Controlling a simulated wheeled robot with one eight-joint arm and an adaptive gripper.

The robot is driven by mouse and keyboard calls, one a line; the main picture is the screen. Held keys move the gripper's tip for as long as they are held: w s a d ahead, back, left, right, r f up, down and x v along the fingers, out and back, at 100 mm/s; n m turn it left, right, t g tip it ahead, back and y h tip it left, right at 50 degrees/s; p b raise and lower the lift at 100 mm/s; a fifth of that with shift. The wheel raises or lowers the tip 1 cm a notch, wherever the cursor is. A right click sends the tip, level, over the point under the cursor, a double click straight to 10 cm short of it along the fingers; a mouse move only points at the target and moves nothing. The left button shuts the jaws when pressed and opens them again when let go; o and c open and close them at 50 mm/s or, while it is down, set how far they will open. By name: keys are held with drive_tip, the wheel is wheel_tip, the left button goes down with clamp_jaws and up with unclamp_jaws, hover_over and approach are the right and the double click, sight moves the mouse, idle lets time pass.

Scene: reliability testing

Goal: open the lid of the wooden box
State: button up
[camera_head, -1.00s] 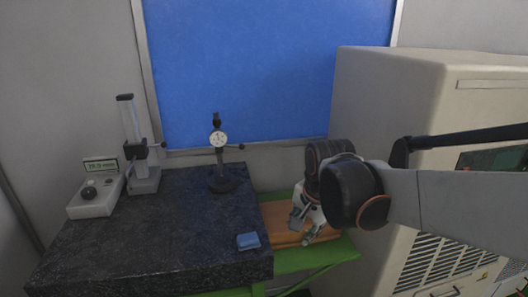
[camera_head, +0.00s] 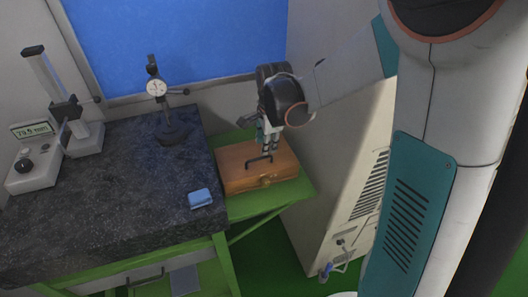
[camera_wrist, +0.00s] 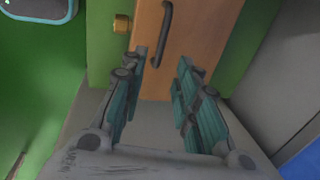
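The wooden box (camera_head: 232,178) is orange-brown and sits on the green table to the right of the granite plate, its lid closed. A dark handle (camera_head: 259,160) is on top of the lid, and a brass latch (camera_head: 266,181) is on the front. My gripper (camera_head: 269,148) points down just above and behind the handle. In the wrist view my gripper (camera_wrist: 163,65) is open and empty, its two fingers apart. The handle (camera_wrist: 162,35) shows ahead of the fingertips, roughly in line with the gap. The latch (camera_wrist: 121,24) is left of it. Contact with the lid cannot be told.
The dark granite plate (camera_head: 110,195) bears a blue block (camera_head: 200,198), a dial gauge stand (camera_head: 160,95) and a height gauge (camera_head: 60,100). A beige cabinet (camera_head: 335,170) stands close to the right of the box. The space above the box front is clear.

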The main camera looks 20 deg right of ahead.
sight(264, 157)
drive_tip(key=f, duration=0.3)
drive_tip(key=w+f, duration=0.1)
drive_tip(key=f, duration=0.2)
drive_tip(key=shift+w+b, duration=0.1)
drive_tip(key=shift+b, duration=0.3)
clamp_jaws()
